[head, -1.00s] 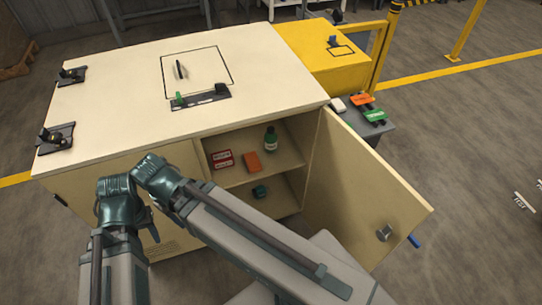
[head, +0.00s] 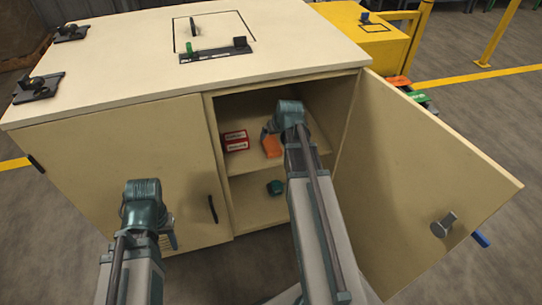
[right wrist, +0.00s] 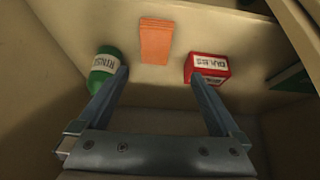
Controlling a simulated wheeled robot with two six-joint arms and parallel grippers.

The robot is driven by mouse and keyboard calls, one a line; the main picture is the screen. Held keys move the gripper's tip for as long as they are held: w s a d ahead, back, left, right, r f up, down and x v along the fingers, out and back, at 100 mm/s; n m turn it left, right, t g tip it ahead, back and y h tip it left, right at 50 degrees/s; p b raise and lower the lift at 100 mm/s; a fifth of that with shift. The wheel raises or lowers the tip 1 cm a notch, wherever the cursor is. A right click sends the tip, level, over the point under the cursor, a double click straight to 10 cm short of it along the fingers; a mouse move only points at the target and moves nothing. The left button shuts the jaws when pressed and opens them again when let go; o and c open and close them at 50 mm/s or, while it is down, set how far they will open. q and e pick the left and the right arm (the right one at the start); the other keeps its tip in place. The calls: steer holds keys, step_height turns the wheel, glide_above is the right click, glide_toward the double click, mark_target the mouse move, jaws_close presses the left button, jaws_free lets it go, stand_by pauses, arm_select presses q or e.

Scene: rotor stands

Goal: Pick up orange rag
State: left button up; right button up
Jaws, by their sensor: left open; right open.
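The orange rag (head: 272,146) lies folded on the upper shelf inside the open cabinet, between a red box and my right arm. In the right wrist view the rag (right wrist: 155,41) appears ahead of the fingertips, in the gap between them. My right gripper (right wrist: 159,75) is open and empty, reaching into the cabinet; my own wrist partly covers it in the head view (head: 266,134). My left gripper (head: 171,236) is open in front of the closed left door, away from the rag.
The red box (right wrist: 207,69) is beside the right finger and a green bottle (right wrist: 104,69) beside the left finger in the wrist view. A dark teal item (head: 276,187) lies on the lower shelf. The open right door (head: 425,175) flanks my right arm.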

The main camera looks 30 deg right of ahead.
steer(key=d, duration=0.2)
steer(key=b, duration=0.7)
glide_toward(271, 144)
steer(key=x, duration=0.4)
steer(key=shift+w+d+f, duration=0.1)
steer(key=shift+w+d, duration=0.05)
steer(key=shift+d, duration=0.2)
steer(key=b+x, duration=0.4)
steer(key=shift+a+f, duration=0.2)
steer(key=shift+w+f+b, duration=0.3)
steer(key=shift+f+b, duration=0.1)
steer(key=shift+b, duration=0.1)
steer(key=shift+r, duration=0.15)
steer(key=c, duration=1.2)
steer(key=shift+r, duration=0.1)
